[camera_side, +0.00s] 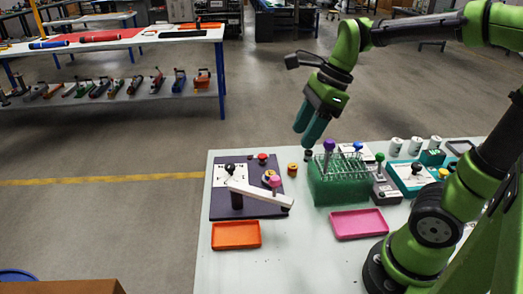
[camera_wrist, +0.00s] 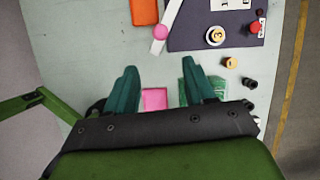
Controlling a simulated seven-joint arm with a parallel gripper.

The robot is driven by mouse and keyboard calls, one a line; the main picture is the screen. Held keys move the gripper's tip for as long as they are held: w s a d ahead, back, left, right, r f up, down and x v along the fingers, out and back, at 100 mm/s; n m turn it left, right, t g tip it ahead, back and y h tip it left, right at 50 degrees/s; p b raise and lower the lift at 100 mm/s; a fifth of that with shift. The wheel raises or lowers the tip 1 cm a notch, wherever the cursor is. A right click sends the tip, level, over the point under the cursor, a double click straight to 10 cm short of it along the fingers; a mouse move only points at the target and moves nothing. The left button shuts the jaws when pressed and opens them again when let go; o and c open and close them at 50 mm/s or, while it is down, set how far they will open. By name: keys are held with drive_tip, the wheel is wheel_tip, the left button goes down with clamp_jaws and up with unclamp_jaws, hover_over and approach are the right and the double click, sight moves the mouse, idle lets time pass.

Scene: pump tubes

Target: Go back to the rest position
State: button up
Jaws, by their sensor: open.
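My gripper (camera_side: 307,132) is open and empty, its teal fingers pointing down in the air near the back edge of the table. In the wrist view my gripper (camera_wrist: 158,70) shows two spread teal fingers with nothing held between them. Below and right of it in the side view stands a green tube rack (camera_side: 340,186) with clear tubes and a purple-topped piece (camera_side: 328,146). In the wrist view the rack (camera_wrist: 189,88) is mostly hidden behind the right finger.
A dark board (camera_side: 222,207) carries a white lever arm (camera_side: 260,194) and knobs. An orange tray (camera_side: 236,235) and a pink tray (camera_side: 358,223) lie in front. A teal box (camera_side: 409,176) and white cylinders stand at right. The air left of my gripper is clear.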

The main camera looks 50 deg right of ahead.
drive_tip(key=shift+r, duration=0.1)
idle(0.3)
drive_tip(key=s+a+n+t, duration=0.2)
drive_tip(key=n, duration=0.9)
drive_tip(key=s+a+n+t+h, duration=0.1)
drive_tip(key=s+a+n+t, duration=0.1)
drive_tip(key=n, duration=0.9)
drive_tip(key=shift+s+a, duration=0.2)
drive_tip(key=shift+s, duration=0.25)
